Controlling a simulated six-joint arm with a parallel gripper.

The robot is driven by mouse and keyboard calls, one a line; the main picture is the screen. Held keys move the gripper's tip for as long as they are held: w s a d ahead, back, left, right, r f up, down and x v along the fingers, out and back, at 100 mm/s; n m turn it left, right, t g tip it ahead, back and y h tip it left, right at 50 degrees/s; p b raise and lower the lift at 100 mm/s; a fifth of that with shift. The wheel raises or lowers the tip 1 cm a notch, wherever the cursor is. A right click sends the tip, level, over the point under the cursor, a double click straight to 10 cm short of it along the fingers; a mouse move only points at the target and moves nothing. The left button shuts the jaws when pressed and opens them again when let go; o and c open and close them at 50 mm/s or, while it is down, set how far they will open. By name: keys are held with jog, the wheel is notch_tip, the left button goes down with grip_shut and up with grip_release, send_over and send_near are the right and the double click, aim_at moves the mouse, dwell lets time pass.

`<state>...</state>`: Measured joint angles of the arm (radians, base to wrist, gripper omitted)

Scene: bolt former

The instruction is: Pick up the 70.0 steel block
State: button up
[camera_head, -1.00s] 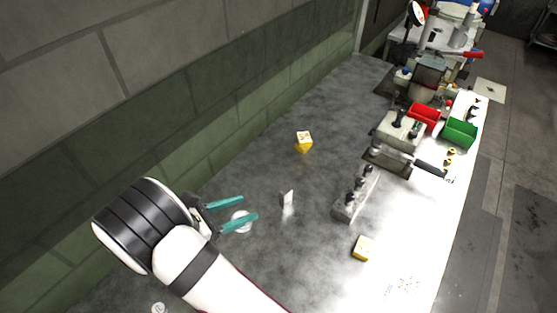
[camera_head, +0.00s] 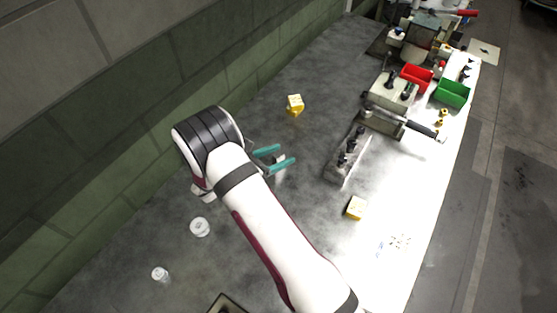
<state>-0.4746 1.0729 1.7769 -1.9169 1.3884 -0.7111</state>
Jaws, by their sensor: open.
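A small pale, shiny block (camera_head: 279,158), which looks like the steel block, stands on the grey bench. My gripper (camera_head: 286,153) has two teal fingers and is open. In this view the block shows between the fingers, partly hidden by the near one. I cannot tell whether the fingers touch it or how high they are above the bench. Any marking on the block is too small to read.
A yellow block (camera_head: 295,105) lies beyond my gripper, another (camera_head: 356,208) to the right. A metal holder with dark bolts (camera_head: 346,156) stands right of the gripper. Red (camera_head: 416,78) and green (camera_head: 452,94) bins are at the far right. A green wall (camera_head: 130,165) borders the bench's left.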

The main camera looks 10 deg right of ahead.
grip_shut()
dwell(1.3)
